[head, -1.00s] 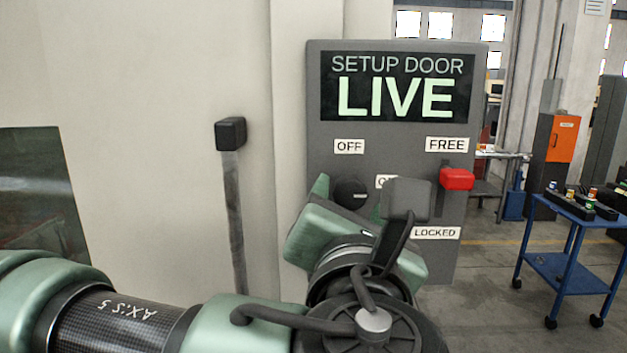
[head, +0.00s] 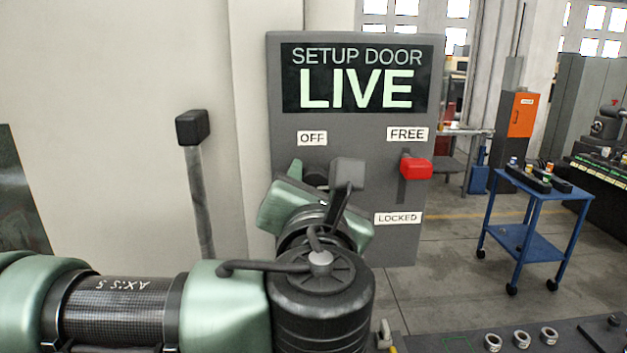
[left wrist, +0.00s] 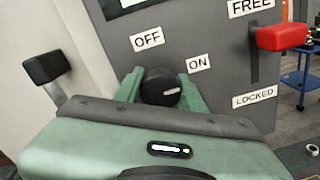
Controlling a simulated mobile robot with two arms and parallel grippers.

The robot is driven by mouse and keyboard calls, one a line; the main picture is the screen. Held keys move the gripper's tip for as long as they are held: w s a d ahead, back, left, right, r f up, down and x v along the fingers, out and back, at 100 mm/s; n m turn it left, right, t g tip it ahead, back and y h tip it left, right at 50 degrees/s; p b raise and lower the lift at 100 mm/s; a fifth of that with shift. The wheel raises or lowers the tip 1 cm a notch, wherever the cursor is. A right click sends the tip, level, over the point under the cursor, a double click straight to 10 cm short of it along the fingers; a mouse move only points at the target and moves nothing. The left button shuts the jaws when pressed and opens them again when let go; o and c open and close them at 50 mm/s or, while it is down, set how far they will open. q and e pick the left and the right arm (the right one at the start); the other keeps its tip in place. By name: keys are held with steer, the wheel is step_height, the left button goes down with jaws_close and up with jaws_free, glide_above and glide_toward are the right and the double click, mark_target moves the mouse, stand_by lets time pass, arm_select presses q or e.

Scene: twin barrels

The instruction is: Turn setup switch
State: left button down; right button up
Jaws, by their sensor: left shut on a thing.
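A grey panel (head: 400,245) on the wall has a screen (head: 357,78) reading SETUP DOOR LIVE. Its black round switch knob (left wrist: 160,86) sits between an OFF label (left wrist: 149,39) and an ON label (left wrist: 199,63) in the left wrist view. A small pale mark shows on the knob's right side, towards ON. My left gripper (left wrist: 160,92) is shut on the knob, one green finger on each side. In the head view my wrist (head: 320,260) hides most of the knob and the ON label. My right gripper is not in view.
A red lever handle (head: 416,168) sits by the FREE label, above LOCKED, right of the knob. A black-topped lever (head: 192,127) stands to the left. A blue cart (head: 540,240) with small items stands at right. Several rings (head: 521,338) lie on a dark surface at lower right.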

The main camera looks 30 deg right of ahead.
arm_select(q)
steer(key=shift+f+n+b, duration=0.2)
steer(key=shift+n+b, duration=0.3)
steer(key=shift+b, duration=0.45)
steer(key=n+b, duration=0.7)
steer(key=b, duration=0.1)
steer(key=shift+n+b, duration=0.4)
steer(key=n+b, duration=0.3)
steer(key=n, duration=0.1)
steer(key=shift+n+b, duration=0.4)
steer(key=shift+r+n+t+b, duration=0.15)
steer(key=shift+n+t+b, duration=0.15)
steer(key=shift+n+b, duration=1.55)
steer(key=shift+n+p, duration=0.4)
steer(key=shift+n, duration=0.15)
steer(key=c, duration=0.9)
jaws_free()
steer(key=shift+o, duration=0.2)
steer(key=shift+a, duration=0.1)
steer(key=shift+s, duration=0.1)
